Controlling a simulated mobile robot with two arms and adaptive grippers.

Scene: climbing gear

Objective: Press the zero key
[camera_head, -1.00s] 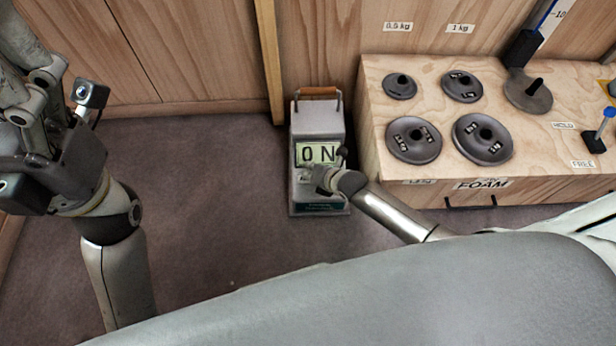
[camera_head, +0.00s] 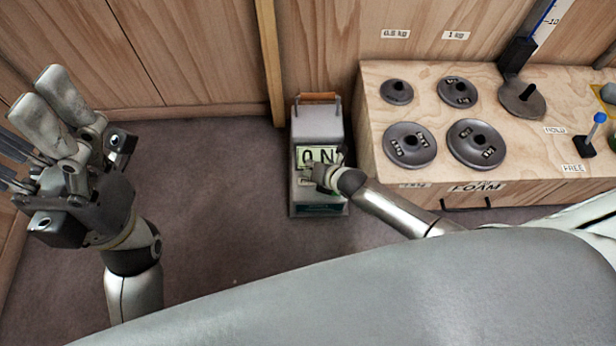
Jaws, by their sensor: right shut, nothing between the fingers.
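A grey force meter (camera_head: 320,125) stands on the floor against the back wall, with a brown carrying handle (camera_head: 318,98) on top. Its pale display (camera_head: 310,153) reads "0 N", partly covered by my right gripper. My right gripper (camera_head: 312,176) is shut and empty, at the meter's front just below the display. A pale key or label shows beside its fingertips. I cannot make out the zero key or whether the fingertips touch it. My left gripper (camera_head: 55,108) is raised at the far left, away from the meter; its finger gap is unclear from this angle.
A wooden bench (camera_head: 385,165) at the right carries several dark round weights, including one at the front (camera_head: 408,146), and a blue-tipped lever (camera_head: 590,135) between "HOLD" and "FREE" labels. Bare carpet (camera_head: 220,200) lies left of the meter.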

